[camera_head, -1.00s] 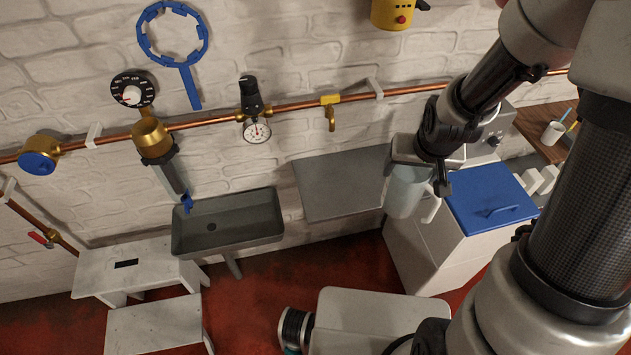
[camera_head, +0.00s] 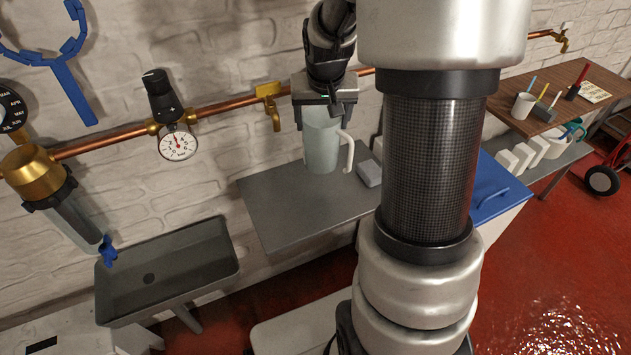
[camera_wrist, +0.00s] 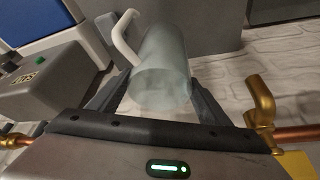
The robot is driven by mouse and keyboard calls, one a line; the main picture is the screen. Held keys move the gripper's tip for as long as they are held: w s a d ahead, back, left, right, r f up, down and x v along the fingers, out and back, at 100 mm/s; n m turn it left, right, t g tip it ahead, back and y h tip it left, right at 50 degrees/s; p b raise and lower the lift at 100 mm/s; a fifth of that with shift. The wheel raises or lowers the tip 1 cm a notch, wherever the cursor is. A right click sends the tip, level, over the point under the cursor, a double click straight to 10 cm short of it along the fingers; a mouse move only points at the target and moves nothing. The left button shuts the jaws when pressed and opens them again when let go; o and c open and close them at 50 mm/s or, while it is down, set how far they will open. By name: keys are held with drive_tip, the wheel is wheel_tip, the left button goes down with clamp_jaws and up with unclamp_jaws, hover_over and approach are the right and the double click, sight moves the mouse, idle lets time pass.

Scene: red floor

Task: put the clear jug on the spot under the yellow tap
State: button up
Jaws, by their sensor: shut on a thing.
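The clear jug (camera_head: 321,142) is a pale, see-through cylinder with a white handle on its right. My gripper (camera_head: 324,108) is shut on its upper part and holds it upright, over the grey shelf in the head view. In the wrist view the jug (camera_wrist: 162,72) sits between the fingers of my gripper (camera_wrist: 158,100). The yellow tap (camera_head: 271,104) is on the copper pipe, a little left of the jug; its brass spout (camera_wrist: 262,100) also shows in the wrist view. The grey shelf (camera_head: 275,205) lies below the tap; no spot marking is visible on it.
A grey block (camera_head: 369,173) lies on the shelf right of the jug. A dark sink (camera_head: 170,270) is left of the shelf. A pressure gauge (camera_head: 179,146) hangs left of the tap. A blue-topped cabinet (camera_head: 492,190) stands to the right, partly behind my arm.

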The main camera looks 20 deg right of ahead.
sight(322, 151)
wheel_tip(322, 151, down, 10)
drive_tip(key=shift+s+r+b, duration=0.1)
drive_tip(key=shift+b, duration=1)
drive_tip(key=o, duration=1.4)
